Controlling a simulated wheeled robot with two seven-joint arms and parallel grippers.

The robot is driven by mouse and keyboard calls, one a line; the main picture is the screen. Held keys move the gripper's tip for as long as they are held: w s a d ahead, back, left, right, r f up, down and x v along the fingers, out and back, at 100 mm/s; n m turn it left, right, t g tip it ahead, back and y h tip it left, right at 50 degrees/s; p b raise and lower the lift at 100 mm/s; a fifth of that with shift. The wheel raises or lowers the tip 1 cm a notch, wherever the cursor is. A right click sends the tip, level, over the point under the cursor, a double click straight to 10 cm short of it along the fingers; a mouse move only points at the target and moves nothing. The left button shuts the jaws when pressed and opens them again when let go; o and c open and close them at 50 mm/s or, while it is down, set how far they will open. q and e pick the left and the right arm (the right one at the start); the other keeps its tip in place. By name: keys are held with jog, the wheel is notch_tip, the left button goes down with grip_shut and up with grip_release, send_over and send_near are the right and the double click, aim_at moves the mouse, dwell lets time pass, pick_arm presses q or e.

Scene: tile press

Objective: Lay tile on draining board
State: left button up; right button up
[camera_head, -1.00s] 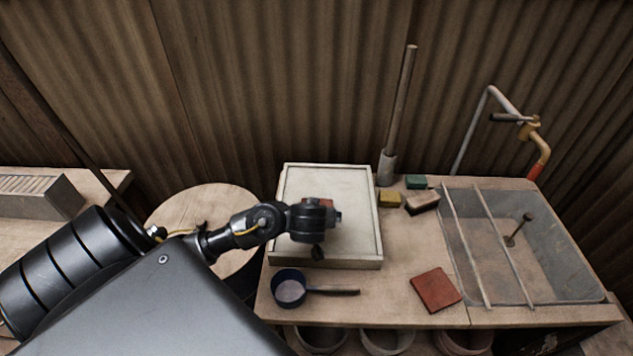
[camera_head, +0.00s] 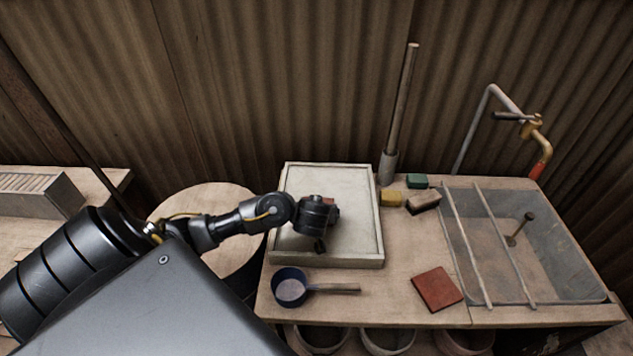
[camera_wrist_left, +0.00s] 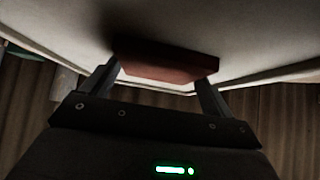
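My left gripper (camera_head: 318,216) is over the pale board with a raised rim (camera_head: 293,176), which looks like the draining board. In the left wrist view a red-brown tile (camera_wrist_left: 168,66) sits between the two fingers (camera_wrist_left: 158,90), which touch or nearly touch its sides; it looks held. The tile is close to the pale surface, with a dark shadow beside it; I cannot tell whether it touches. In the head view only a sliver of this tile shows past the gripper. A second red tile (camera_head: 437,289) lies flat on the bench. My right gripper is not in view.
A blue pan (camera_head: 290,287) lies in front of the board. Yellow (camera_head: 391,196), green (camera_head: 417,181) and brown (camera_head: 423,202) blocks are at its right. A sunken basin (camera_head: 555,250) with rods across it fills the bench's right end.

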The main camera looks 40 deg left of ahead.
pick_arm(q)
jog(key=c, duration=0.4)
jog(key=shift+r, duration=0.15)
jog(key=shift+r, duration=0.3)
notch_tip(320, 180, up, 3)
jog(key=shift+d+f+p, duration=0.1)
jog(key=shift+f+p, duration=0.1)
jog(key=shift+p, duration=0.55)
jog(key=s+r+p, duration=0.2)
jog(key=s+r, duration=0.1)
jog(key=s, duration=0.1)
jog(key=s+r+p, duration=0.2)
jog(key=s+r, duration=0.1)
jog(key=s, duration=0.2)
jog(key=s+r+p, duration=0.2)
jog(key=s+r, duration=0.1)
jog(key=s, duration=0.2)
jog(key=shift+d+r, duration=0.3)
